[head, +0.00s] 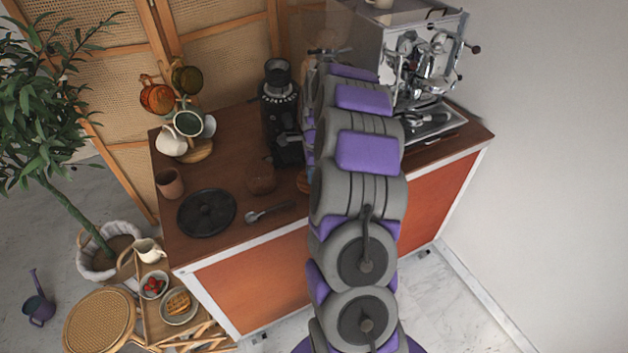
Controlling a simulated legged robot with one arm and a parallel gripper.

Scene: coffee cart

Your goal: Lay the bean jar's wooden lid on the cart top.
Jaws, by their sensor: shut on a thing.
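My arm rises through the middle of the head view and hides the part of the cart top behind it. My gripper is hidden behind the arm, so I cannot see its fingers or what is between them. A small brown rounded vessel (261,177) stands on the cart top (235,238), left of my arm; it may be the bean jar, but I cannot tell. A sliver of an orange-brown thing (302,182) shows at the arm's left edge. I cannot tell whether it is the wooden lid.
A black round tray (206,212) and a portafilter (270,212) lie near the front edge. The espresso machine (400,50) is at the right. Bare wood lies around the tray.

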